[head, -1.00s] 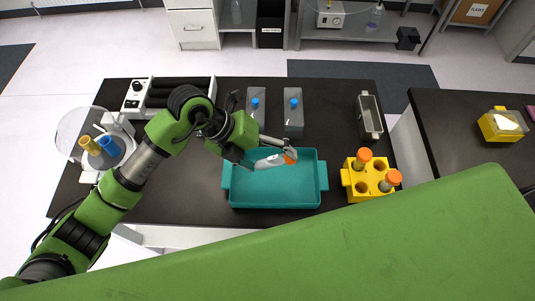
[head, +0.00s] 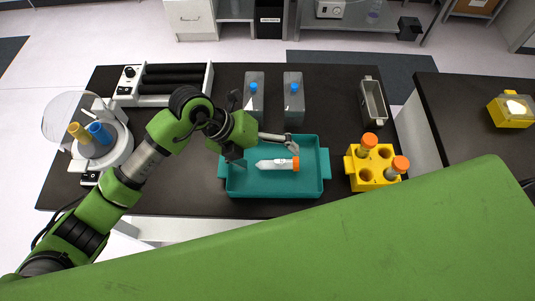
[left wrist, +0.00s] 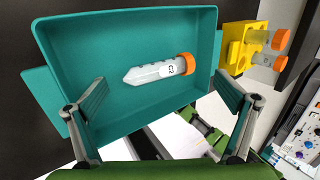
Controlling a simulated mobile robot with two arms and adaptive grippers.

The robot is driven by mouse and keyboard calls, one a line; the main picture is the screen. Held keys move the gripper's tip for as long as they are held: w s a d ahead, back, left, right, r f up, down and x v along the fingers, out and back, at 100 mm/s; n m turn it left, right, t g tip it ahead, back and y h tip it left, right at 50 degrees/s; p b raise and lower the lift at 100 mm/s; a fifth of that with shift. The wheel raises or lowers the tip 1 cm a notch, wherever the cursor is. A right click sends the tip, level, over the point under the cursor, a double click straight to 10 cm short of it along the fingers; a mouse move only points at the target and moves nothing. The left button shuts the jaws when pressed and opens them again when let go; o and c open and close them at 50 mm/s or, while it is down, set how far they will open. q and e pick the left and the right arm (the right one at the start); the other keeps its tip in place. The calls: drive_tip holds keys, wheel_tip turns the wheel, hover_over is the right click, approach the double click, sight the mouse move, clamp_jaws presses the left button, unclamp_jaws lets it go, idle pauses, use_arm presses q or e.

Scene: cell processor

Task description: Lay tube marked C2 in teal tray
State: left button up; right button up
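The tube marked C2 (head: 278,164), clear with an orange cap, lies flat on the floor of the teal tray (head: 240,186). In the left wrist view the tube (left wrist: 150,72) shows its C2 label, and the tray (left wrist: 100,52) surrounds it. My left gripper (head: 268,146) is over the tray, above the tube. In the left wrist view its two fingers (left wrist: 163,110) are spread wide with nothing between them, apart from the tube. My right gripper is not in view.
A yellow rack (head: 374,182) with two orange-capped tubes stands right of the tray. Two blue-capped bottles (head: 254,104) stand behind it. A centrifuge (head: 100,140) with its lid up is at left. A grey bin (head: 373,102) stands back right.

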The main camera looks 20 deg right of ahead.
use_arm(q)
drive_tip(key=v, duration=1.2)
idle(0.8)
